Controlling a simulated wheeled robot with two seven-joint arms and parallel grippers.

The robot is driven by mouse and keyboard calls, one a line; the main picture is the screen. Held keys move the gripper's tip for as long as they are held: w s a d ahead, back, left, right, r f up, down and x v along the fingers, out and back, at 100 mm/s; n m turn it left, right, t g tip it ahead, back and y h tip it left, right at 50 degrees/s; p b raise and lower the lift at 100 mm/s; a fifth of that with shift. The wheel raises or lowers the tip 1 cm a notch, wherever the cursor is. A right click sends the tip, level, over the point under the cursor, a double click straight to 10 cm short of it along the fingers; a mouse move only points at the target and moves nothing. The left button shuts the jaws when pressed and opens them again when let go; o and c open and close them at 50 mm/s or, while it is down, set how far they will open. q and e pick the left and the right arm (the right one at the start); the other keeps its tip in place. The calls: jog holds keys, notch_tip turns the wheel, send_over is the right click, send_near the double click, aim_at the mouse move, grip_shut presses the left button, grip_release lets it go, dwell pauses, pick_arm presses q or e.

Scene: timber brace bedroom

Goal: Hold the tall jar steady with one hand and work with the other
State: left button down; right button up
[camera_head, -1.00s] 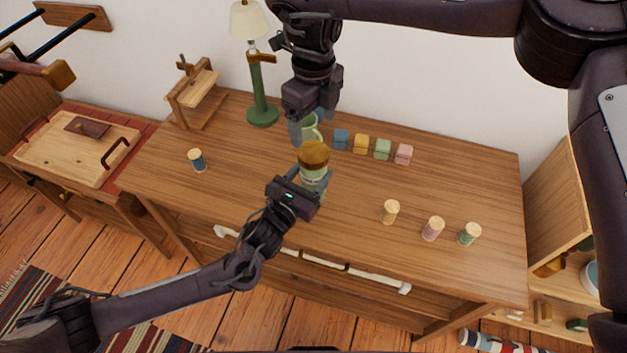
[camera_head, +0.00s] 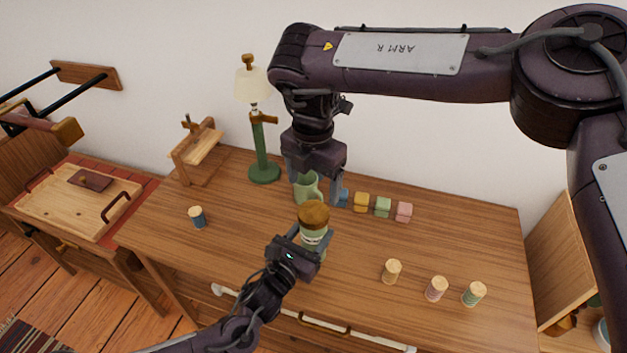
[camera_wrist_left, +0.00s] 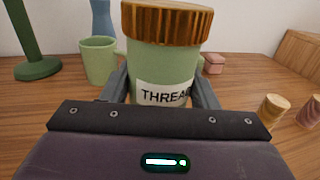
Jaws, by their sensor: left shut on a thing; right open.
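The tall jar (camera_head: 314,238) is pale green with a ridged brown lid and stands upright on the desk. My left gripper (camera_head: 313,240) is shut on its body from the front. In the left wrist view the jar (camera_wrist_left: 165,60) shows a white label reading "THREA", its end hidden by a finger. My right gripper (camera_head: 317,193) is open, pointing down behind the jar, around or just in front of a green mug (camera_head: 306,188); I cannot tell which. It does not appear to touch the jar.
A green lamp (camera_head: 262,160) and wooden stand (camera_head: 195,152) are at the back left. A blue-sided spool (camera_head: 198,217) stands left. Several coloured blocks (camera_head: 383,207) line the back. Three spools (camera_head: 437,288) stand front right. The desk middle right (camera_head: 460,240) is clear.

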aim_at(314, 211)
jog(key=m, duration=1.8)
jog(key=shift+m, duration=0.4)
jog(key=shift+f, duration=0.55)
notch_tip(314, 211, down, 7)
jog(key=shift+r, duration=0.1)
jog(key=shift+d, duration=0.1)
